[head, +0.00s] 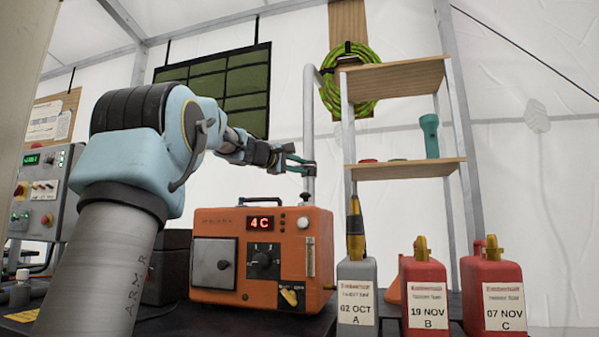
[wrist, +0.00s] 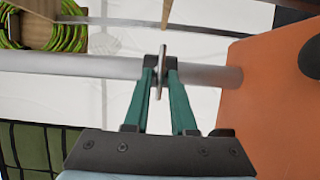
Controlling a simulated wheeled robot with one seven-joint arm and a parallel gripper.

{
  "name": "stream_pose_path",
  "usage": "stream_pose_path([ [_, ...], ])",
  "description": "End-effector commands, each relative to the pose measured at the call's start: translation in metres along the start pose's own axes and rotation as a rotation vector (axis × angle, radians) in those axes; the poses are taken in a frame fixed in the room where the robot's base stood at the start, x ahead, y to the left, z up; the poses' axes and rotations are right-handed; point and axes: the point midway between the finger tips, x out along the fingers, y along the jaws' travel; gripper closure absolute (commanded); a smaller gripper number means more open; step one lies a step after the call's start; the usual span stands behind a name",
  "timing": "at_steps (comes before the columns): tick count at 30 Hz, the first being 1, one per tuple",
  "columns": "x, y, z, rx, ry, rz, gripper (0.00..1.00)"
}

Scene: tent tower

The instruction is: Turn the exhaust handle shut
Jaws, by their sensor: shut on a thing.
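The grey exhaust pipe (head: 309,118) rises from the back of the orange heater (head: 262,280). In the wrist view the pipe (wrist: 70,65) runs sideways to the orange casing (wrist: 275,90). The exhaust handle (wrist: 162,80) is a thin, flat, greyish piece seen edge-on, lying across the line of the pipe. My gripper (wrist: 162,62) has its two green fingers closed on the handle, one on each side. In the head view my gripper (head: 302,164) is at the pipe just above the heater; the handle is too small and covered to make out there.
A shelf stand (head: 405,170) with a teal torch (head: 430,136) stands just right of the pipe. A green hose coil (head: 348,78) hangs behind. Grey and red fuel cans (head: 424,295) stand right of the heater. A control box (head: 45,190) is at the left.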

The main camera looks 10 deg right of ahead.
Motion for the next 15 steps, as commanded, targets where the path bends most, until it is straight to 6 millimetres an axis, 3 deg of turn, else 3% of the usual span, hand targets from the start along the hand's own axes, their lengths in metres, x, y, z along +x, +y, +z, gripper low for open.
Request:
stream_pose_path([
  [14,0.0000,-0.0004,-0.0014,-0.015,0.003,0.006,1.00],
  [15,0.0000,-0.0004,-0.0014,-0.015,0.003,0.006,0.75],
])
